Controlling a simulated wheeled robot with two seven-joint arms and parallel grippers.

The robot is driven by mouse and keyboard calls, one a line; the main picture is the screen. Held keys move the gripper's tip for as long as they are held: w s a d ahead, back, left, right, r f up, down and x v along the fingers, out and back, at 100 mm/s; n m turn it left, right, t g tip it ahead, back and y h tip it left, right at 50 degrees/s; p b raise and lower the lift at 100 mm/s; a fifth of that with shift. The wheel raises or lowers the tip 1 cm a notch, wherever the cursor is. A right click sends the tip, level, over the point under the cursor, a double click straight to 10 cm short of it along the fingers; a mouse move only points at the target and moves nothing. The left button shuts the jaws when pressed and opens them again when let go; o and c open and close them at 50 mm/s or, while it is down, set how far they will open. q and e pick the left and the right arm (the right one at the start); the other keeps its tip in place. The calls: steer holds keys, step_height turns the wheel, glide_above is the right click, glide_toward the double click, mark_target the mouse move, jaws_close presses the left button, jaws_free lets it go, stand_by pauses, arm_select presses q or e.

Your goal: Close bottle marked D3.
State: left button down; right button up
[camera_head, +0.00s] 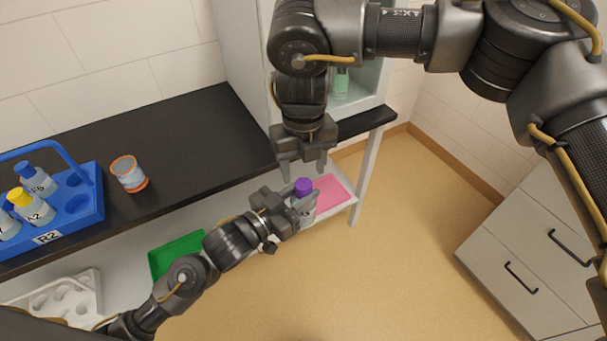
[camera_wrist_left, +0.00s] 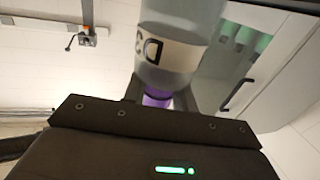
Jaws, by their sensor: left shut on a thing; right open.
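The bottle marked D3 (camera_head: 305,208) is a clear bottle with a white label and a purple cap (camera_head: 303,187) at its top. My left gripper (camera_head: 293,206) is shut on it and holds it near the counter's front edge. In the left wrist view the bottle (camera_wrist_left: 178,55) appears inverted, its D3 label readable upside down, with the purple cap (camera_wrist_left: 157,99) near the fingers. I cannot tell how tightly the cap sits. My right gripper (camera_head: 304,167) points down, open and empty, just above the cap.
A blue rack (camera_head: 80,222) marked R2 with several bottles and an orange-rimmed jar (camera_head: 129,174) stand on the black counter (camera_head: 190,130). Below are a green mat (camera_head: 175,256), a pink mat (camera_head: 333,193) and a white rack (camera_head: 85,290). A drawer cabinet (camera_head: 530,250) stands right.

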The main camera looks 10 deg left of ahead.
steer(key=shift+r, duration=0.45)
steer(key=shift+o, duration=0.5)
steer(key=o, duration=0.5)
step_height(320, 180, up, 12)
steer(key=shift+f, duration=0.1)
stand_by(0.3)
